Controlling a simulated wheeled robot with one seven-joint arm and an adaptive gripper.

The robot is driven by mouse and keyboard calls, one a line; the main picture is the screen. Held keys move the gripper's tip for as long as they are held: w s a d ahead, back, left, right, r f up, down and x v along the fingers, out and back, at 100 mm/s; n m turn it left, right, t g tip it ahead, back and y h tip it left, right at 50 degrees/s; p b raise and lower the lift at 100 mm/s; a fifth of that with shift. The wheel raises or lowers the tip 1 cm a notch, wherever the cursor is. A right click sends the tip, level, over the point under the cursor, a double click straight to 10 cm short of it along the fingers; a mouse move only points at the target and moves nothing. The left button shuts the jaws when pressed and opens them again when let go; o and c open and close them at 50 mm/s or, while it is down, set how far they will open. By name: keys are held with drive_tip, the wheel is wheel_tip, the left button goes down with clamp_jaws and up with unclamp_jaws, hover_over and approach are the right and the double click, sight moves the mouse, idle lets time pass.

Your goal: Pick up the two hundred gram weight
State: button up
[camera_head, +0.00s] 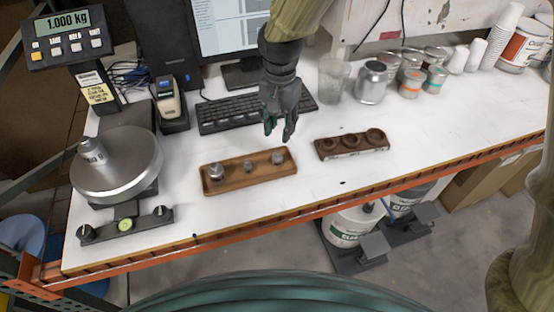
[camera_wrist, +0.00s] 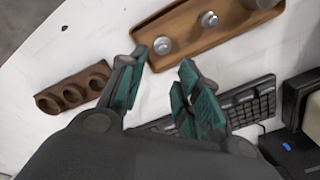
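A wooden tray (camera_head: 232,180) on the white table holds three metal weights of different sizes. The large weight (camera_head: 216,172) is at the left, the small weight (camera_head: 249,166) in the middle, and the medium weight (camera_head: 277,157) at the right. No label is readable on them, so I cannot read which is two hundred grams. My gripper (camera_head: 279,137) is open and empty, above the table just behind the tray's right end. In the wrist view the fingers (camera_wrist: 164,62) are apart, with the medium weight (camera_wrist: 163,45) just beyond their tips.
A scale (camera_head: 125,170) at the left bears another weight (camera_head: 91,150), and its display (camera_head: 68,24) reads 1.000 kg. A dark brown holder (camera_head: 352,154) with three round recesses stands right of the tray. A keyboard (camera_head: 222,112) lies behind. Cans and cups stand at the back right.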

sight(277, 152)
drive_tip(key=shift+s+f, duration=0.15)
drive_tip(key=shift+f, duration=0.5)
drive_tip(key=f, duration=0.2)
drive_tip(key=f+p, duration=0.1)
drive_tip(key=shift+a, duration=0.25)
drive_tip(key=shift+s+f+p, duration=0.15)
drive_tip(key=shift+f+p, duration=0.45)
drive_tip(key=shift+f, duration=0.6)
drive_tip(key=shift+s+f+p, duration=0.15)
drive_tip(key=shift+f+p, duration=0.4)
drive_tip(key=shift+f, duration=1.5)
clamp_jaws()
